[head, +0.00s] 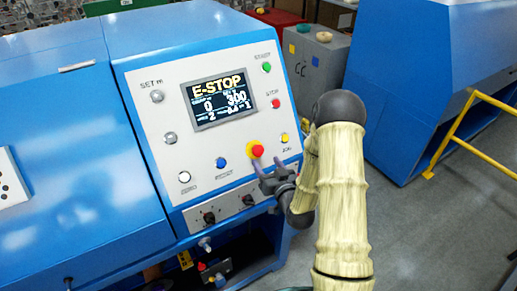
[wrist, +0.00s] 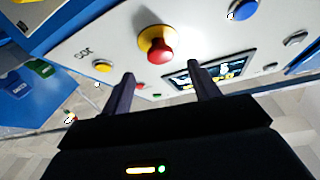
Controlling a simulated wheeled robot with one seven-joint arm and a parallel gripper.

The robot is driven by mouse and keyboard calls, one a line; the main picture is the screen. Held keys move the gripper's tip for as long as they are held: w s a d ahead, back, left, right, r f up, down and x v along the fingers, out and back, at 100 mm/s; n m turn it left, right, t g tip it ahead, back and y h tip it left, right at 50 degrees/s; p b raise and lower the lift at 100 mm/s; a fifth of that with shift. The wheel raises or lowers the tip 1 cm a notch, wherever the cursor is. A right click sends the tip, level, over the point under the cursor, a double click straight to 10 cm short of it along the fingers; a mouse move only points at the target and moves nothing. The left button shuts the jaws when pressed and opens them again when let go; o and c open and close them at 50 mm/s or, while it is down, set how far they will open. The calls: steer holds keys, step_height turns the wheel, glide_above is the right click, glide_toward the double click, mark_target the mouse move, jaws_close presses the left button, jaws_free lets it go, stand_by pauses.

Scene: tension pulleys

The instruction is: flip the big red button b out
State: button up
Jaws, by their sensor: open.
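The big red button (head: 257,151) sits on a yellow round base on the grey control panel (head: 150,125) of the blue machine. It also shows in the wrist view (wrist: 160,50), standing out from its yellow base. My gripper (head: 268,166) is just below and in front of it in the head view. In the wrist view its two fingers (wrist: 162,82) are apart, with the button beyond their tips and between them. Nothing is held, and I see no contact with the button. The screen (head: 219,101) reads E-STOP.
Around the button are a blue button (head: 221,163), a yellow button (head: 284,138), a smaller red button (head: 276,104) and a green one (head: 267,67). Black knobs (head: 210,217) lie below. A yellow rail (head: 480,155) and another blue machine (head: 430,80) stand to the right across open floor.

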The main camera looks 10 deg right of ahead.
mark_target(259, 152)
steer(key=w+p, duration=0.1)
steer(key=w, duration=0.2)
steer(key=w+a+p, duration=0.1)
steer(key=w, duration=0.2)
steer(key=shift+w+a+r+p, duration=0.15)
steer(key=shift+p, duration=0.15)
steer(key=shift+w+a, duration=0.1)
steer(key=shift+w, duration=0.45)
